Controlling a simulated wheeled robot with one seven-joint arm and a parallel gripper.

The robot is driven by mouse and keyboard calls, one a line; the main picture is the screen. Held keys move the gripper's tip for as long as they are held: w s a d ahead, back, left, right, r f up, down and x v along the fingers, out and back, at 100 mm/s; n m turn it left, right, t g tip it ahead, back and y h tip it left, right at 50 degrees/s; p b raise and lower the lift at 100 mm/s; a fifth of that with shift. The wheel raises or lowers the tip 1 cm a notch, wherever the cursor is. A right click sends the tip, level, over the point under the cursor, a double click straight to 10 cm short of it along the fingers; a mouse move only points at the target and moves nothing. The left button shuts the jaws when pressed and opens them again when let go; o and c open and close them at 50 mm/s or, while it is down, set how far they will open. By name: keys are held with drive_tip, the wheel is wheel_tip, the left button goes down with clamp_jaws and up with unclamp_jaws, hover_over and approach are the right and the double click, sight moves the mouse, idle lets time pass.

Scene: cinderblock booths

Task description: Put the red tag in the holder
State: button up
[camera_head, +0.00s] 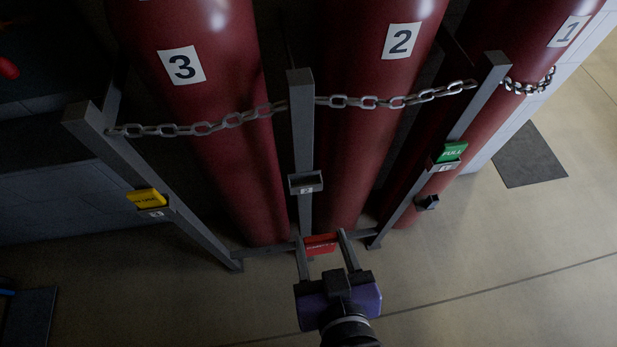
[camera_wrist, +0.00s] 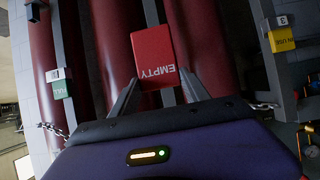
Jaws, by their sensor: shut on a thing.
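My gripper (camera_head: 322,241) is shut on the red tag (camera_head: 320,249), holding it by its sides between the two fingers. In the wrist view the red tag (camera_wrist: 153,52) reads EMPTY, upside down in the picture. The holder (camera_head: 306,188) labelled 2 is a small grey box with an open top on the middle post; no tag shows in it. In the head view the tag appears below this holder, apart from it. In the wrist view the holder is not visible, probably behind the tag.
A yellow tag (camera_head: 146,198) sits in the left post's holder, and a green tag (camera_head: 449,152) in the right post's. A small dark bracket (camera_head: 427,203) is lower right. Chains (camera_head: 393,101) cross in front of large red cylinders (camera_head: 362,135). The floor (camera_head: 480,270) in front is clear.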

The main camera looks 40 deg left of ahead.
drive_tip(key=p, duration=0.2)
hover_over(304, 165)
drive_tip(key=s+d, duration=0.2)
drive_tip(key=shift+d, duration=0.2)
drive_tip(key=shift+a, duration=0.1)
drive_tip(key=shift+f, duration=1.75)
drive_tip(key=shift+f, duration=0.15)
drive_tip(key=o, duration=1.4)
